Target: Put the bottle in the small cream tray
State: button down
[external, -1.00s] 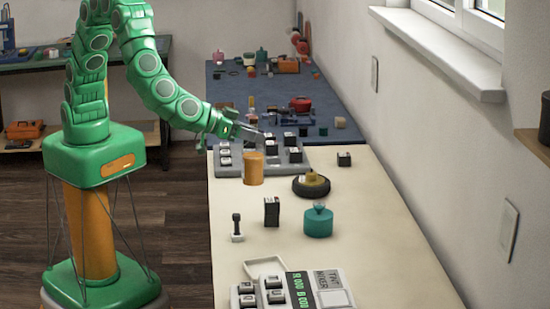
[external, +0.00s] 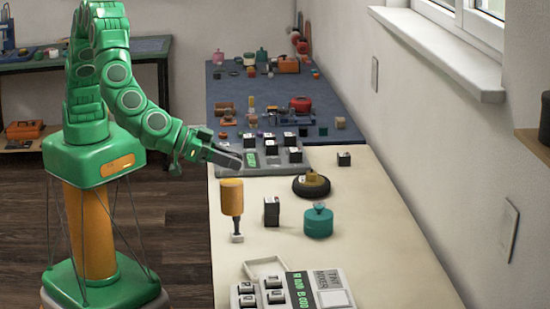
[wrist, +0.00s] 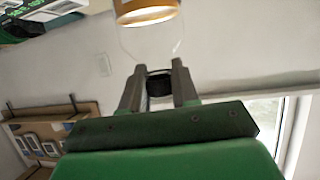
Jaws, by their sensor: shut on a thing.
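The bottle (external: 232,197) has an orange lower part, a clear, hard-to-see upper part and a black top. My gripper (external: 238,163) is shut on the black top, which shows between the fingers (wrist: 160,85) in the wrist view. The bottle hangs below the fingers, and its orange part (wrist: 147,12) is cut off by the top edge of that view. In the external view it overlaps a small white-footed piece (external: 237,238). The small cream tray (external: 250,271) lies empty on the cream table, nearer the camera and right of the bottle.
A large keypad device (external: 333,299) stands close beside the tray. A black block (external: 272,211), a teal pot (external: 318,222) and a black ring with a yellow piece (external: 311,184) stand to the right. A grey keyed panel (external: 285,168) lies behind. The table's left edge is close.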

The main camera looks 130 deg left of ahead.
jog(key=w+d+f, duration=0.1)
jog(key=w+f, duration=1)
jog(key=f, duration=0.1)
jog(key=shift+w+d, duration=0.15)
jog(key=shift+w, duration=0.2)
dwell(0.4)
jog(key=c, duration=0.8)
grip_release()
jog(key=shift+f, duration=0.1)
jog(key=shift+c, duration=0.2)
